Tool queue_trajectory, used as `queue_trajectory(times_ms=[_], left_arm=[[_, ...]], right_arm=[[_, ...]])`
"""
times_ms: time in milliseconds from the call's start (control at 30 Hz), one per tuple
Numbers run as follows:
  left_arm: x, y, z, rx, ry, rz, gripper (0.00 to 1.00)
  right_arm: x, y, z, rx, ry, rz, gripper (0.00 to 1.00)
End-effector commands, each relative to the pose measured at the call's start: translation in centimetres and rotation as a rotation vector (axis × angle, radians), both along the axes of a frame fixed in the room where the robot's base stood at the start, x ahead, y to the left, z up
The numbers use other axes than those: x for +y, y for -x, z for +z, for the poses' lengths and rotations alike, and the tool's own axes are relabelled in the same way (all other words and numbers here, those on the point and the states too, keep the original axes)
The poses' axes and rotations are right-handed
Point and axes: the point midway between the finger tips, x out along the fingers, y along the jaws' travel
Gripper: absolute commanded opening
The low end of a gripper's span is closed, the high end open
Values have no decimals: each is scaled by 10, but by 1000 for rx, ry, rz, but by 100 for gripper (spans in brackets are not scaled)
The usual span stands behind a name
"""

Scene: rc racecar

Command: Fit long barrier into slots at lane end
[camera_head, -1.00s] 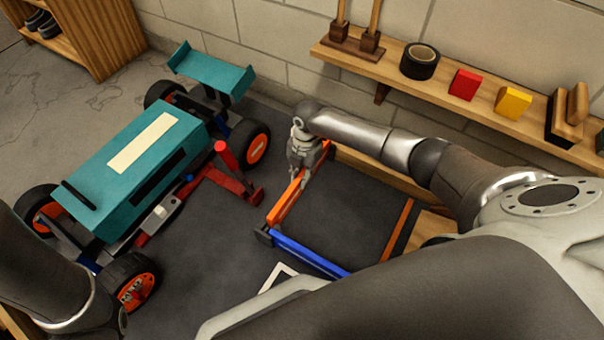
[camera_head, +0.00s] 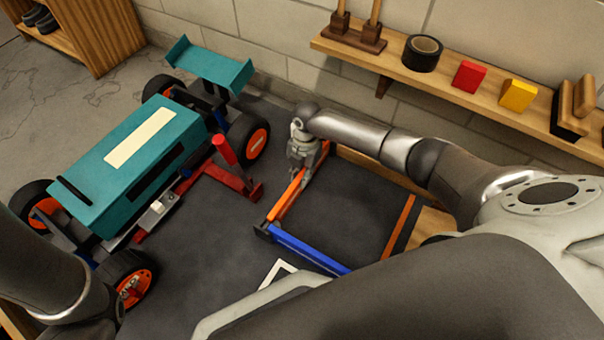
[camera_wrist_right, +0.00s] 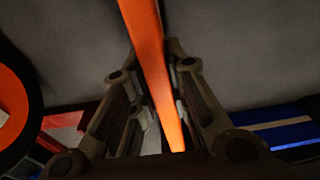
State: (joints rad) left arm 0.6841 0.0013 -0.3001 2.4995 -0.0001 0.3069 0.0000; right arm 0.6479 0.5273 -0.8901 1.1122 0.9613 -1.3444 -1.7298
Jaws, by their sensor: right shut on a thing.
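The long barrier looks like an orange bar (camera_head: 285,202), running from a dark corner piece at the near end up to my right gripper (camera_head: 301,174). The right gripper is over the bar's far part. In the right wrist view, the orange bar (camera_wrist_right: 158,75) passes between the two fingers, which are shut on it. A blue bar (camera_head: 305,250) meets the near dark corner (camera_head: 264,233) at an angle. The slots cannot be made out. The bar's far end is partly hidden by my gripper. Part of my left arm shows at bottom left; its gripper is out of view.
A large teal RC car (camera_head: 140,165) stands left of the bar, with a red upright part (camera_head: 224,150) close by. A second orange strip (camera_head: 399,226) lies to the right. A wooden wall shelf (camera_head: 440,85) holds tape and blocks. Dark floor inside the frame is clear.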

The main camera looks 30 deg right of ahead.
Motion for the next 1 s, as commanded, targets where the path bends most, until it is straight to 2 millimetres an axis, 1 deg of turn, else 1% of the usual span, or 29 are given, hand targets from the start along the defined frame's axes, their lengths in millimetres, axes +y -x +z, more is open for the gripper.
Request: queue_trajectory(times_ms=[233,267,433,767,867,967,1000], left_arm=[[0,4,-2,-12,0,0,37],[0,4,-1,-15,0,0,37],[0,5,0,-16,0,-1,37],[1,1,-2,-3,4,-2,37],[0,2,-2,-4,2,-1,37],[0,2,-2,-6,2,0,37],[0,2,-2,-6,1,0,37]], right_arm=[[0,0,-6,-1,-1,0,0],[0,-1,-6,-1,-1,0,18],[0,0,-5,-1,-1,0,40],[0,0,-5,1,1,0,41],[-1,-1,3,-1,1,0,41],[-3,-2,18,-3,1,1,41],[-4,-3,26,-4,1,2,41]])
